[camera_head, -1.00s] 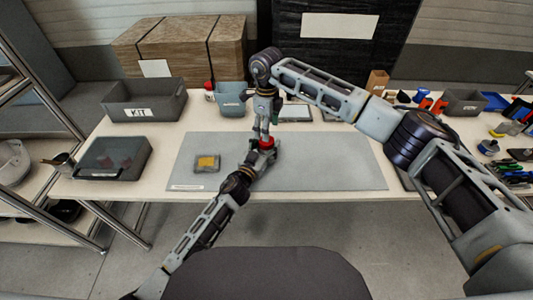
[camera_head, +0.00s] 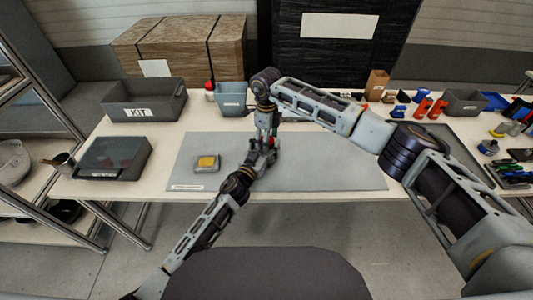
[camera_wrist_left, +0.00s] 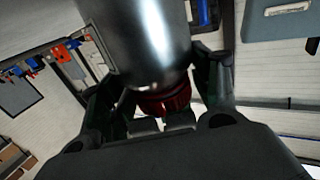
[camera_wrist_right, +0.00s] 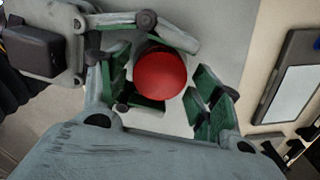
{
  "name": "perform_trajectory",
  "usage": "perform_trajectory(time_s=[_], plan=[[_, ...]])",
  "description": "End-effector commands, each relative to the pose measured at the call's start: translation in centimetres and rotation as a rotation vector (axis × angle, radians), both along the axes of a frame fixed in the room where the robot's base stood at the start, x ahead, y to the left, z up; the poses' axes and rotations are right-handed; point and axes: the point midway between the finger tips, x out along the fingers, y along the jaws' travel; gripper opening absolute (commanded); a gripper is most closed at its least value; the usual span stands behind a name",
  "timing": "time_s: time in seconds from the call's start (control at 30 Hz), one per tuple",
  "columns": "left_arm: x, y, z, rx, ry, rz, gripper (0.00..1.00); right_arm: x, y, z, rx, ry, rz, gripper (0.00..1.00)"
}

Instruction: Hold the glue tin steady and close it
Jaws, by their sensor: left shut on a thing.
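The glue tin shows in the left wrist view as a large grey metallic cylinder (camera_wrist_left: 150,40) with a red lid (camera_wrist_left: 167,102) at one end. My left gripper (camera_head: 258,158) is shut on the tin, over the grey mat. In the right wrist view the round red lid (camera_wrist_right: 160,76) faces the camera and hides most of the tin. My right gripper (camera_wrist_right: 163,98) is open, its green-padded fingers on either side of the lid with small gaps. In the head view my right gripper (camera_head: 268,138) points down over the tin and mostly hides it. I cannot tell how tightly the lid sits.
A grey mat (camera_head: 330,165) lies under the grippers, with a small yellow-topped grey block (camera_head: 207,163) at left. A KIT bin (camera_head: 145,100), a dark lidded case (camera_head: 112,158) and a blue bin (camera_head: 232,97) stand around it. Tools crowd the right; the mat's right half is clear.

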Motion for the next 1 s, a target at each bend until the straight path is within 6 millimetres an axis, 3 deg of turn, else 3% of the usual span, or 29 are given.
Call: perform_trajectory(time_s=[0.03,0.3,0.53,1.0], plan=[[0.00,0.00,0.00,0.000,0.000,0.000,0.00,0.00,0.00,0.01,0.000,0.000,0.000,0.53],[0.00,0.00,0.00,0.000,0.000,0.000,0.00,0.01,0.00,0.03,0.000,0.000,0.000,0.20],[0.00,-0.01,0.00,0.000,0.000,0.000,0.00,0.02,-0.02,0.03,0.000,0.000,-0.042,0.19],[-0.01,-0.02,0.00,0.000,0.000,0.000,0.00,0.05,-0.04,0.02,0.000,-0.001,-0.297,0.19]])
